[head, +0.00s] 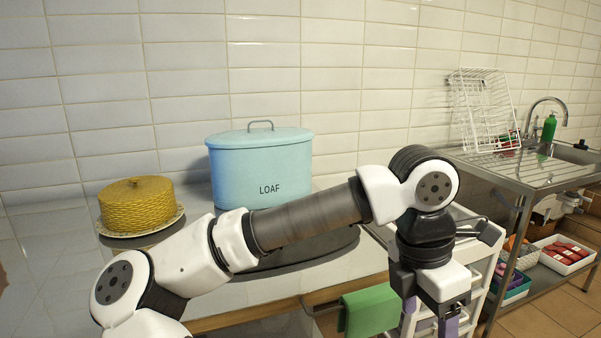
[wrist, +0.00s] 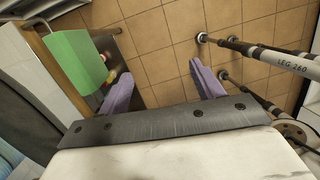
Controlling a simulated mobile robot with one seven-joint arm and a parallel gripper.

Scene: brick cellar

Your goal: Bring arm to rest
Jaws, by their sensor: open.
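My arm reaches across the front of the counter in the head view, with its wrist bent down. My gripper (head: 431,320) hangs at the lower right, in front of a white shelf unit, pointing down. In the wrist view, the two purple fingers of my gripper (wrist: 163,88) stand wide apart. Nothing is between them except the tiled floor (wrist: 165,60) below. The gripper is open and empty.
A blue LOAF bin (head: 258,165) and a yellow woven cover (head: 138,207) on a plate stand on the counter (head: 222,303). A green cloth (head: 370,311), also in the wrist view (wrist: 75,60), hangs beside the gripper. A steel sink table (head: 535,178) stands right.

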